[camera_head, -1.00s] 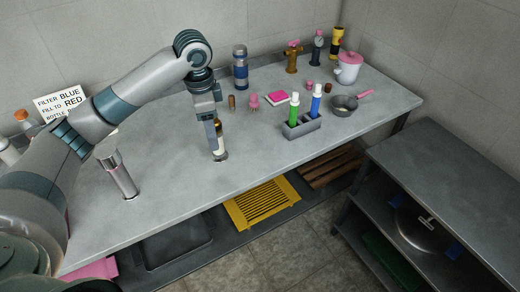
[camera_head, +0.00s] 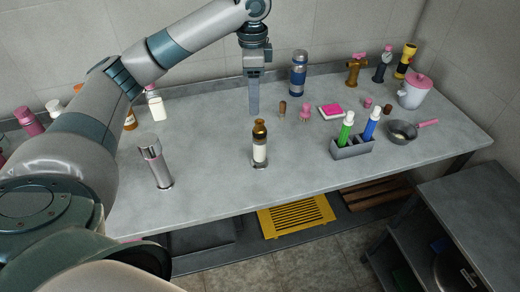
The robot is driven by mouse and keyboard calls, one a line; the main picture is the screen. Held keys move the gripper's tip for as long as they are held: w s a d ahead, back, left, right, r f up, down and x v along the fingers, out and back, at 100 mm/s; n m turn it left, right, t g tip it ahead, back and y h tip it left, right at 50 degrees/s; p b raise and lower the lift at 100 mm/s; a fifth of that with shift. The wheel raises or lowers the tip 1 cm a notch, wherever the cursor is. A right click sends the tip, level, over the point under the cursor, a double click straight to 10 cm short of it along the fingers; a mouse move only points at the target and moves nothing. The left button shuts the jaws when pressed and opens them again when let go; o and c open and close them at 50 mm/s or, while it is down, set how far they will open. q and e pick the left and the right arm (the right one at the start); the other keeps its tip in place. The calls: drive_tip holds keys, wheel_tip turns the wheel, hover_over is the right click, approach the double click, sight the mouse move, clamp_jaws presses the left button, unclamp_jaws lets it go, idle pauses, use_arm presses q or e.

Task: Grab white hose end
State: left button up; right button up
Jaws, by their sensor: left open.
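I cannot make out a white hose end in the head view. My left gripper (camera_head: 254,108) points down over the back middle of the grey table (camera_head: 210,185), with no object seen in it. It is open, though the fingers overlap from this angle. A brown bottle with a white label (camera_head: 260,145) stands upright in front of the gripper, apart from it. My right gripper is out of view.
A silver cylinder (camera_head: 155,163) stands at left and a white bottle (camera_head: 155,105) behind it. A grey holder (camera_head: 352,148) with green and blue markers, a small pan (camera_head: 402,132) and a blue flask (camera_head: 299,73) stand to the right. The front middle is clear.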

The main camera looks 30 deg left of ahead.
sight(259, 139)
use_arm(q)
drive_tip(key=shift+w+f, duration=0.2)
drive_tip(key=shift+f, duration=0.45)
wheel_tip(259, 139, down, 11)
drive_tip(key=p, duration=0.3)
drive_tip(key=shift+d+f, duration=0.1)
drive_tip(key=shift+d+f, duration=0.1)
drive_tip(key=shift+f, duration=0.05)
drive_tip(key=f, duration=0.1)
drive_tip(key=f+p, duration=0.1)
drive_tip(key=d+f+p, duration=0.1)
drive_tip(key=shift+w+f, duration=0.25)
drive_tip(key=shift+f, duration=0.15)
drive_tip(key=shift+a+f, duration=0.1)
drive_tip(key=shift+f, duration=0.4)
drive_tip(key=c, duration=1.3)
